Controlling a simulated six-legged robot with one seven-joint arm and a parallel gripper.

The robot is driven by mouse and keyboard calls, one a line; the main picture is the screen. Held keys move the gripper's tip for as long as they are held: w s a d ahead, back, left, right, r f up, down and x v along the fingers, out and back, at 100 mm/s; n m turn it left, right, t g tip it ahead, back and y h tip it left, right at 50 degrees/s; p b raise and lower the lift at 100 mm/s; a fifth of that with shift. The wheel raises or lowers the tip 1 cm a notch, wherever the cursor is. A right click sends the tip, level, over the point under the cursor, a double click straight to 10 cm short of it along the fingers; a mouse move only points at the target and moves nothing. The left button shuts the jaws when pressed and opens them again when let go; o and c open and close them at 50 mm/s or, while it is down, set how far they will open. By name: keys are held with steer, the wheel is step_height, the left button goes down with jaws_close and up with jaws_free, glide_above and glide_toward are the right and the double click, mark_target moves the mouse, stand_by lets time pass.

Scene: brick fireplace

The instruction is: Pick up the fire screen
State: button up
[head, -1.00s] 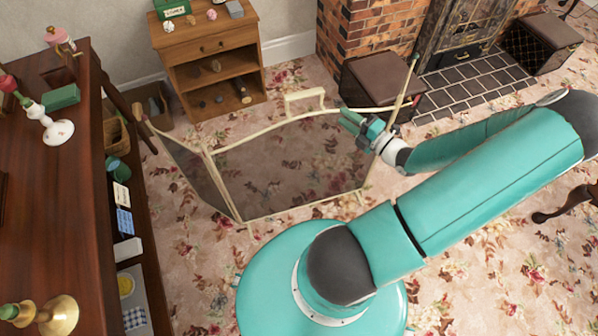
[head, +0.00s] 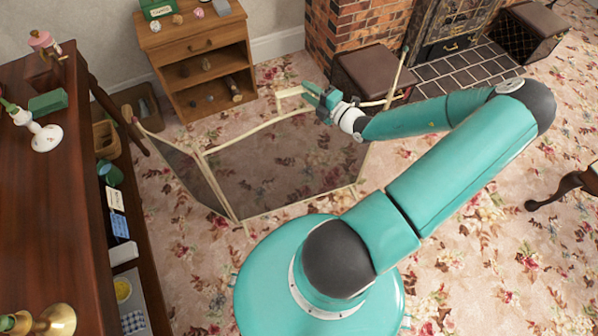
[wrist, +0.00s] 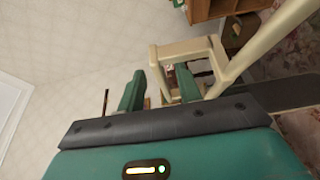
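The fire screen (head: 275,160) stands on the carpet, with a cream frame, dark see-through panels and a folded left wing. Its cream handle (head: 291,92) rises from the middle of the top edge. My gripper (head: 312,92) is at the right end of this handle, above the top rail. In the wrist view my gripper (wrist: 160,88) has its two green fingers apart. One upright of the handle (wrist: 157,75) shows between them, and the right finger overlaps the handle's opening. I cannot tell whether the fingers touch it.
A wooden shelf unit (head: 207,60) stands behind the screen. A brown box seat (head: 371,75) and the brick fireplace (head: 345,30) are at the back right. A dark wooden desk (head: 50,200) fills the left side.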

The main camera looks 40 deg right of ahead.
steer(key=shift+w, duration=0.8)
jaws_close()
stand_by(0.7)
steer(key=shift+r, duration=0.1)
